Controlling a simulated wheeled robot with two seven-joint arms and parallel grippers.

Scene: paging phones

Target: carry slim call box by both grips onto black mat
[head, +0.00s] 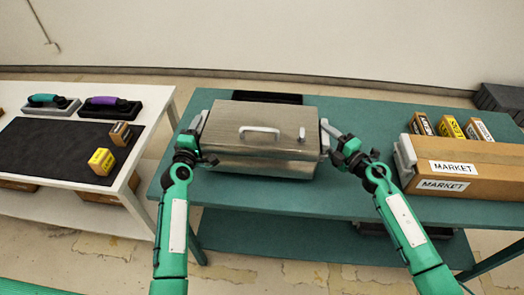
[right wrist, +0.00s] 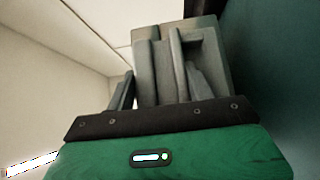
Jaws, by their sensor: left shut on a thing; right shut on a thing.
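The slim call box, which I take to be the brushed-metal box (head: 262,130) with a pale top handle, is at the middle of the teal table in the head view. My left gripper (head: 199,132) is shut on its left side grip. My right gripper (head: 333,134) is shut on its right side grip (head: 324,126); the right wrist view shows a grey grip (right wrist: 172,65) between the fingers (right wrist: 160,90). I cannot tell whether the box touches the table. A black flat piece (head: 267,97), perhaps the black mat, shows partly behind the box.
A cardboard MARKET box (head: 475,160) with several small boxes stands at the right of the teal table (head: 370,112). On the white table (head: 135,175), a dark mat (head: 50,150) holds two small boxes (head: 101,161), with two handled items (head: 110,106) behind.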

